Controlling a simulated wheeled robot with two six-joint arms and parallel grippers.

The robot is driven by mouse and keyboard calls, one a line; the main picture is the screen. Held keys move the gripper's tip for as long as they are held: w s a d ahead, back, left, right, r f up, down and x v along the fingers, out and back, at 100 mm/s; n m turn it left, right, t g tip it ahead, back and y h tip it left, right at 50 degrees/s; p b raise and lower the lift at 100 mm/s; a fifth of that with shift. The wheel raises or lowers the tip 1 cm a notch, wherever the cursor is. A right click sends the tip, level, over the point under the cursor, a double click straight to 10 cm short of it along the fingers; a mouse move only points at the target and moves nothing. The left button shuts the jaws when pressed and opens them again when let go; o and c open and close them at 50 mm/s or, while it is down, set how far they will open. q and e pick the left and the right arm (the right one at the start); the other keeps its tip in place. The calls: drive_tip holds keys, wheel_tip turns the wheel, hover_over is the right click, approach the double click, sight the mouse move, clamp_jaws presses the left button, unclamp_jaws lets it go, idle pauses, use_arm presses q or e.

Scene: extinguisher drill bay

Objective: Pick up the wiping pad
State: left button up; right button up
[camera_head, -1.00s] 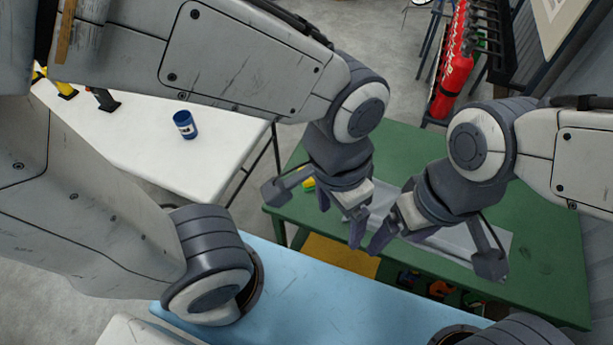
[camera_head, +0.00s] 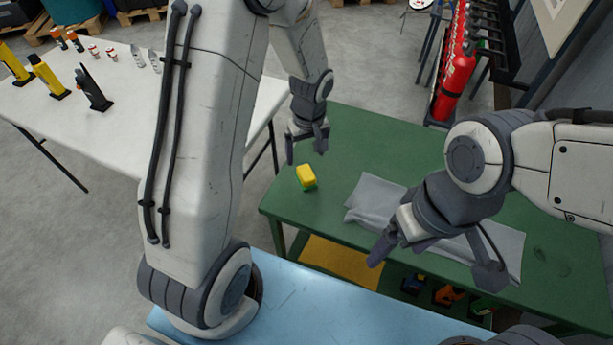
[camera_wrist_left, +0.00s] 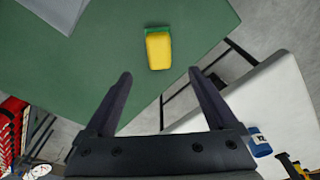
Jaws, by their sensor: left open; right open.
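The wiping pad (camera_head: 306,177) is a small yellow block with a green layer. It lies on the green table (camera_head: 350,150) near its left corner. It also shows in the left wrist view (camera_wrist_left: 158,49), ahead of the fingertips and roughly between their lines. My left gripper (camera_head: 306,152) is open and empty, above and just behind the pad in the head view, apart from it. Its two fingers show in the left wrist view (camera_wrist_left: 160,82). My right gripper (camera_head: 378,240) is open over the front edge of the green table, near the grey cloth.
A grey cloth (camera_head: 375,196) lies on the green table right of the pad. A white table (camera_head: 110,130) stands to the left with several small items. A light blue surface (camera_head: 320,300) is in front. Red extinguishers (camera_head: 455,75) stand at the back right.

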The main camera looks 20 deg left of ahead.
sight(306, 171)
use_arm(q)
wheel_tip(306, 171, down, 4)
drive_tip(key=shift+w+a+r, duration=0.1)
drive_tip(key=shift+r, duration=0.1)
drive_tip(key=shift+f, duration=2.75)
clamp_jaws()
drive_tip(key=shift+r, duration=0.1)
drive_tip(key=shift+r, duration=0.6)
wheel_tip(306, 171, up, 3)
drive_tip(key=shift+w+f, duration=0.1)
drive_tip(key=s+d+r+b, duration=0.1)
drive_tip(key=s+d+r, duration=0.2)
drive_tip(key=d+r, duration=0.4)
drive_tip(key=d, duration=0.4)
drive_tip(key=shift+d, duration=0.15)
